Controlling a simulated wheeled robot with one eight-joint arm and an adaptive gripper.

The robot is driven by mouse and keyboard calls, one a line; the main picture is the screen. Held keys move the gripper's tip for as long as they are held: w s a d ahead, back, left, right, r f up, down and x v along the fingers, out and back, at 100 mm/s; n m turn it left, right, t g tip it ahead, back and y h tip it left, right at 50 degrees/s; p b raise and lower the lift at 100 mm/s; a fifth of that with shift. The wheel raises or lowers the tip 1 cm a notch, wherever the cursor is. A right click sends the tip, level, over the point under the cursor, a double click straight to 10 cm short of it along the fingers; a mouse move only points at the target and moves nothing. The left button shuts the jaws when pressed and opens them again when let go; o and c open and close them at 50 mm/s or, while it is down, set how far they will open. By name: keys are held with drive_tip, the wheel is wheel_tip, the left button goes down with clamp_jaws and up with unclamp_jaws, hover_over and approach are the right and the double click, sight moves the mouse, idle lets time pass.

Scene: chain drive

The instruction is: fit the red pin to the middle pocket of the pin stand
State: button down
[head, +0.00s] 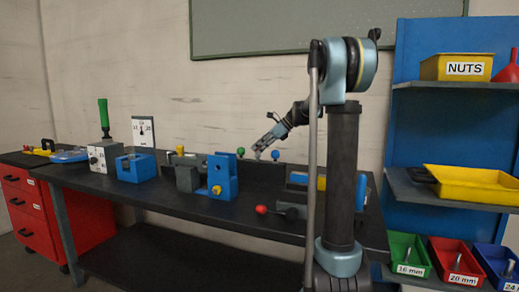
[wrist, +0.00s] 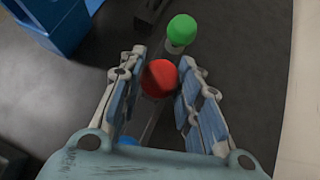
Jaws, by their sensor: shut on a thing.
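In the wrist view the red pin (wrist: 159,78) shows as a round red head between the two fingers of my gripper (wrist: 163,62). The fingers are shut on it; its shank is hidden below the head. A green pin head (wrist: 182,29) stands just beyond the fingers, and a blue one (wrist: 127,141) is partly hidden by my gripper's body. A narrow grey strip, seemingly the pin stand (wrist: 150,130), runs beneath them. In the head view my gripper (head: 259,153) is between the green and blue heads, over the bench's back. I cannot tell how deep the red pin sits.
A blue block with a yellow knob (head: 222,177) stands left of my gripper on the dark bench (head: 190,203). A red-knobbed lever (head: 262,209) lies nearer the front. The wall is close behind. Shelves with bins (head: 475,185) are at the right.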

drive_tip(key=shift+f, duration=0.9)
drive_tip(key=c, duration=1.1)
unclamp_jaws()
drive_tip(key=v, duration=1.2)
drive_tip(key=shift+w, duration=0.1)
